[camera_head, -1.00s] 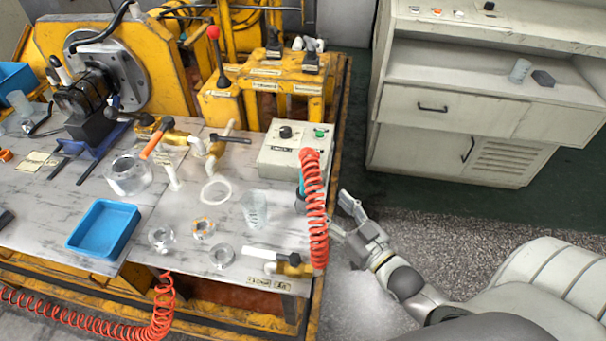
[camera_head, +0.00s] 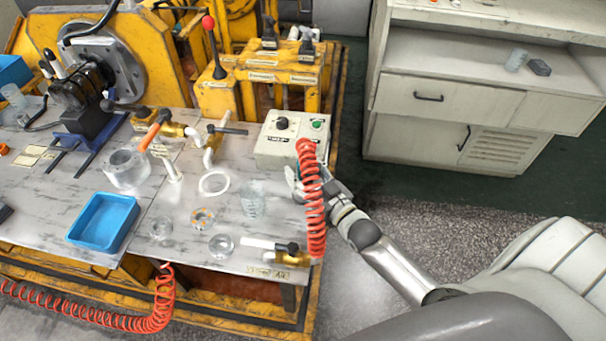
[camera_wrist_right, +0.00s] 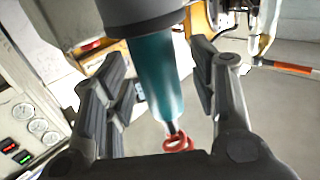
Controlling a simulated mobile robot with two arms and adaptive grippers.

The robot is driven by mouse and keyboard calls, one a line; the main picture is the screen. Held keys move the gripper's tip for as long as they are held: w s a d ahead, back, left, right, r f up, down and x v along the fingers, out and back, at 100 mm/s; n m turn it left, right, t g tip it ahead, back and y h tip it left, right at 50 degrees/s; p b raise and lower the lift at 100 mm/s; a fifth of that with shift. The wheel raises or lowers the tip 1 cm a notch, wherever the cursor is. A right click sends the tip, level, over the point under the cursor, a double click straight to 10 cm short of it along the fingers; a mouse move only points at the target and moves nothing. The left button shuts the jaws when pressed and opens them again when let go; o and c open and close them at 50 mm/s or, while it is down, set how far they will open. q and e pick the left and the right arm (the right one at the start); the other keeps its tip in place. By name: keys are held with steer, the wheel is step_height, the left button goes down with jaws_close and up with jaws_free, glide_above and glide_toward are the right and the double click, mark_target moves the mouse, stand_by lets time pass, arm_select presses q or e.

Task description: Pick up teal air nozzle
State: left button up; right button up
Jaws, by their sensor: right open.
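The teal air nozzle (camera_wrist_right: 157,75) hangs upright in the right wrist view, with a dark grey collar at one end and the red coil hose (camera_wrist_right: 178,143) at the other. It stands between the two open fingers of my right gripper (camera_wrist_right: 160,92), with gaps visible on both sides. In the head view my right gripper (camera_head: 306,183) is at the table's right edge, partly behind the red coil hose (camera_head: 313,205). The nozzle is mostly hidden there by the hose and gripper. My left gripper is not in view.
A control box (camera_head: 287,140) with knobs and a green button stands just behind the gripper. A clear beaker (camera_head: 254,200), a white ring (camera_head: 214,184) and a blue tray (camera_head: 104,222) lie on the table to the left. The floor at right is clear.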

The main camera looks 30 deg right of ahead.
steer(key=shift+w, duration=0.25)
steer(key=shift+c, duration=0.3)
jaws_close()
steer(key=shift+r, duration=0.1)
